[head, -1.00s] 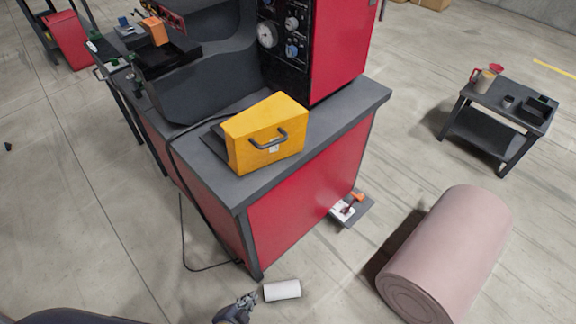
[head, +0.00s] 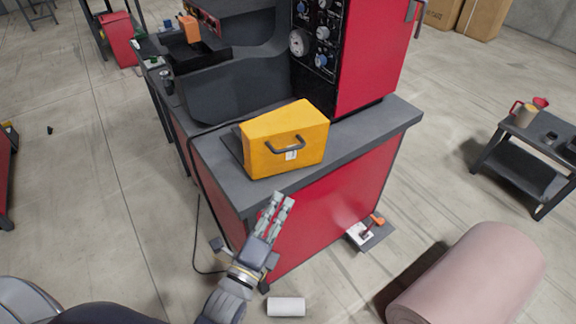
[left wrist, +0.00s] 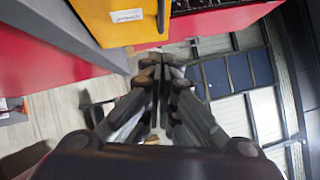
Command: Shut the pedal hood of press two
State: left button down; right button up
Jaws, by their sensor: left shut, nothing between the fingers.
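The yellow pedal hood (head: 285,140) with a dark handle on its front sits on the grey top of the red press bench (head: 400,132). A dark flat plate shows at its left edge; I cannot tell how far open the hood is. My left gripper (head: 283,202) is shut and empty in front of the bench, below the hood and apart from it. In the left wrist view the closed fingers (left wrist: 160,75) point toward the bench side, with the hood's yellow face (left wrist: 125,22) and white label at the top. My right gripper is not in view.
The press control panel (head: 318,35) stands behind the hood. A pink roll (head: 475,275) lies on the floor at right, a white cylinder (head: 286,306) near the bench foot. A small dark table (head: 520,165) with a jug stands far right. Open floor lies left.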

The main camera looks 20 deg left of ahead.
pick_arm(q)
jog(key=w+a+r+p, duration=0.1)
jog(key=w+r+p, duration=0.1)
jog(key=w, duration=0.8)
jog(key=shift+a, duration=0.2)
jog(key=shift+r, duration=0.1)
